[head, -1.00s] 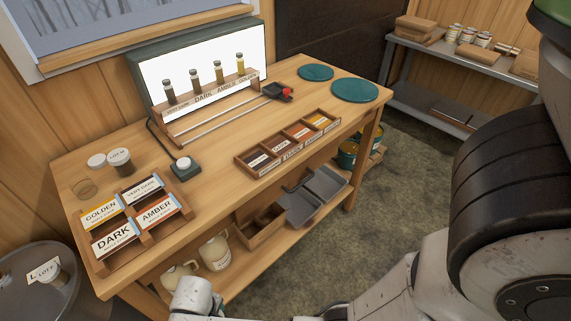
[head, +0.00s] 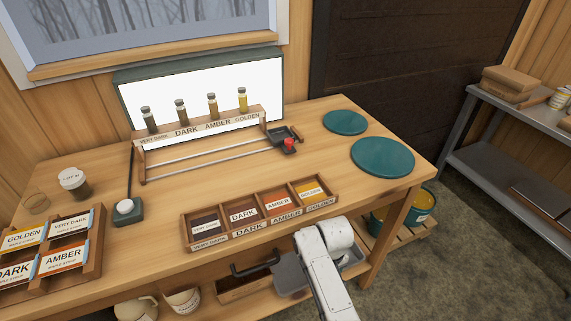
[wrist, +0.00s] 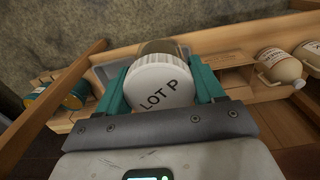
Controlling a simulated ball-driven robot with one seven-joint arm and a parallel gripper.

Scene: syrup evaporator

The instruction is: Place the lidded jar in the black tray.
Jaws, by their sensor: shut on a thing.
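The lidded jar (wrist: 163,88) has a ribbed white lid marked LOT P and a glass body mostly hidden behind the lid. In the wrist view my gripper (wrist: 162,75) is shut on it, one teal finger on each side. In the head view my pale arm stands in front of the table; the fingers and this jar cannot be made out there.
A second lidded jar, LOT M (head: 75,184), stands at the table's left, near the label rack (head: 95,270). A four-part sample box (head: 262,220) lies near the front edge. Teal discs (head: 383,157) lie at right. Grey trays and jugs (wrist: 278,66) are on the lower shelf.

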